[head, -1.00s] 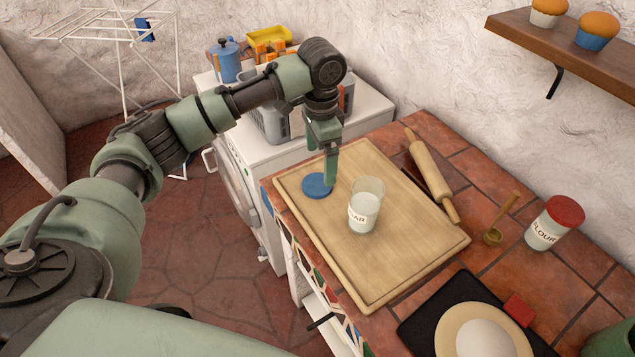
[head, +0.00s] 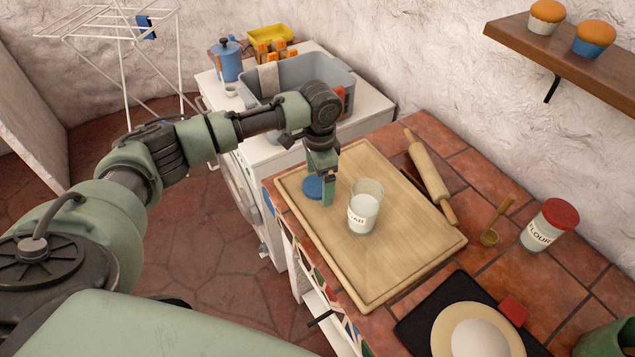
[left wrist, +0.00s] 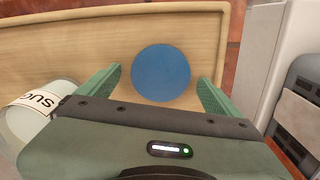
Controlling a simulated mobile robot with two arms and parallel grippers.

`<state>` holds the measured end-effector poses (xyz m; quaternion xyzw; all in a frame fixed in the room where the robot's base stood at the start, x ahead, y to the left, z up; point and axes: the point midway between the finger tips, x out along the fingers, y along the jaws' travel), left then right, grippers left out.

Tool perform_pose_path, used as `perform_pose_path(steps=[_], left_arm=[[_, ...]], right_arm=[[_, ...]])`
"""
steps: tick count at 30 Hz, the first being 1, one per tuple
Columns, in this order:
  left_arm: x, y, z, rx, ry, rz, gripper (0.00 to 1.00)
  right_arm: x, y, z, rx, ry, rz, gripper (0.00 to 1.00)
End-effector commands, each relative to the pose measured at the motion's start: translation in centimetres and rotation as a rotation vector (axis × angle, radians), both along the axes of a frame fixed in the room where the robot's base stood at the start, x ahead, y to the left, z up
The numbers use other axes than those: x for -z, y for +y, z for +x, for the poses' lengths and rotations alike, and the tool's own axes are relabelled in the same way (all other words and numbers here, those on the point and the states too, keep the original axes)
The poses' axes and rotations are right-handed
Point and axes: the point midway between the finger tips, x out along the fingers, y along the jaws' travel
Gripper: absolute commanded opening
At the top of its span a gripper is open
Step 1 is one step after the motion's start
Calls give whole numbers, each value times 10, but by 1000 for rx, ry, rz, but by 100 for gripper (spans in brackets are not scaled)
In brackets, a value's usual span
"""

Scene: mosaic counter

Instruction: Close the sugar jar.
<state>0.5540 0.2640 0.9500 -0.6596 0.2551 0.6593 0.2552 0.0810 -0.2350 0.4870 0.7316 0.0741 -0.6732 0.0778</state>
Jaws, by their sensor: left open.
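The sugar jar (head: 363,213) stands upright and open on the wooden board, with white sugar inside; its labelled side also shows at the left of the left wrist view (left wrist: 30,112). The round blue lid (head: 312,187) lies flat on the board to the left of the jar, apart from it. My left gripper (head: 326,198) is at the lid and partly hides it. In the left wrist view the gripper (left wrist: 160,88) is open, its two green fingers on either side of the lid (left wrist: 160,72), with gaps between. My right gripper is not in view.
The wooden board (head: 400,250) lies on the tiled counter. A rolling pin (head: 430,178), a wooden scoop (head: 498,220) and a red-lidded flour jar (head: 549,224) are to the right. A black mat with a plate (head: 442,335) is in front. A washing machine stands behind.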

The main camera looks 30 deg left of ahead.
Motion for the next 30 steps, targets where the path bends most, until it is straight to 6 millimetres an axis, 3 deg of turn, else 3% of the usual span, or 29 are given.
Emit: perform_pose_path(steps=[7,8,14,24,30], left_arm=[[0,0,0,0,0,0,94],[0,0,0,0,0,0,88],[0,0,0,0,0,0,33],[-3,0,0,0,-1,0,32],[-21,0,1,-1,-4,0,32]], right_arm=[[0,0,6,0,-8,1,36],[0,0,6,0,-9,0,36],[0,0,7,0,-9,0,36],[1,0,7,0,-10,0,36],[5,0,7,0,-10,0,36]])
